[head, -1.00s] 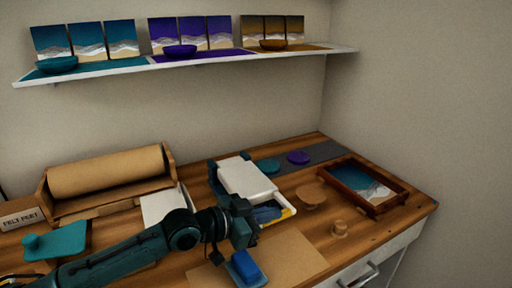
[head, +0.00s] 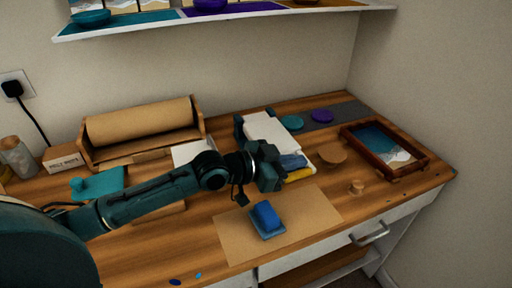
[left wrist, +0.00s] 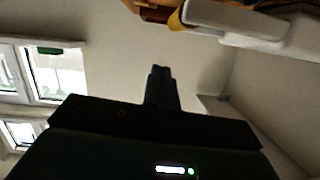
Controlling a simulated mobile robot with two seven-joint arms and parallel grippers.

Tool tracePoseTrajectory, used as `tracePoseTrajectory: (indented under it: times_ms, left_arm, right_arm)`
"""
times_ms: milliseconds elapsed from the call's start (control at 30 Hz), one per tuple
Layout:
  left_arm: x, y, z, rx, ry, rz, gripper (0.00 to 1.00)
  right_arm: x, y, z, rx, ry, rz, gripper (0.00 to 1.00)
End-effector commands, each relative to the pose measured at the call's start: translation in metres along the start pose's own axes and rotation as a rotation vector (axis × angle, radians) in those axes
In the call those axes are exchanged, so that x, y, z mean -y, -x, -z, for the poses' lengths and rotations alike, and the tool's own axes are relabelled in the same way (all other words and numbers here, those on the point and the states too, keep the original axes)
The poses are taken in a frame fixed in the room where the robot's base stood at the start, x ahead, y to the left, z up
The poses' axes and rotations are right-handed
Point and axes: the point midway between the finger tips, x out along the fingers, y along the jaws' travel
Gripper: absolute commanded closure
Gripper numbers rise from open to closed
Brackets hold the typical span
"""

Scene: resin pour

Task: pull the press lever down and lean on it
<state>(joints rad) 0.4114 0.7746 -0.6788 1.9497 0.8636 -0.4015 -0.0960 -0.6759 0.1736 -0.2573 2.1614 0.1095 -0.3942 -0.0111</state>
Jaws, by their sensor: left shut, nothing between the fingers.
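The press (head: 268,128) stands towards the back of the table, with a white slab-like top and dark blue side parts. Blue and yellow parts show at its near end. I cannot tell for sure which part is its lever. My left gripper (head: 268,178) is in front of the press, overlapping its near end in the head view; I cannot tell whether it touches. In the left wrist view its fingers (left wrist: 159,72) are together with nothing between them. White and yellow parts (left wrist: 235,20) show beyond them at the top. My right gripper is not in view.
A blue block (head: 266,218) sits on a brown sheet (head: 315,212) near the front edge. A framed wave picture (head: 420,165), a round wooden piece (head: 332,153) and a small knob-like piece (head: 357,187) lie right. A paper roll (head: 140,122) stands back left. A shelf (head: 240,14) hangs above.

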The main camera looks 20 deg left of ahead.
Motion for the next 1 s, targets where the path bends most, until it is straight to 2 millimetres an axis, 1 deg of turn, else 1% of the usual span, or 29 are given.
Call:
tracePoseTrajectory:
  times_ms: [33,200,300,400,500,600,1000]
  left_arm:
    - [0.001,0.014,-0.003,0.006,-0.002,0.002,1.0]
    - [-0.002,0.053,-0.004,0.007,-0.004,0.0,1.0]
    - [-0.002,0.071,-0.003,0.006,-0.002,0.001,1.0]
    - [-0.002,0.084,-0.003,0.006,-0.001,0.001,1.0]
    - [-0.002,0.093,-0.002,0.003,-0.001,0.001,1.0]
    - [-0.002,0.098,-0.002,0.002,0.0,0.001,1.0]
    - [-0.002,0.1,0.0,-0.004,-0.004,0.002,1.0]
  right_arm:
    - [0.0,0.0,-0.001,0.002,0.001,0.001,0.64]
    - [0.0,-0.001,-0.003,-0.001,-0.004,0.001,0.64]
    - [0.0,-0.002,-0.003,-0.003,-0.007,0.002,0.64]
    - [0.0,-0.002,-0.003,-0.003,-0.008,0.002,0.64]
    - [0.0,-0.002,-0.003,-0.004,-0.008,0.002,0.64]
    - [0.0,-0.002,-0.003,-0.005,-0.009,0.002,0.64]
    - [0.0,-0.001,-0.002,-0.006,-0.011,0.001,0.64]
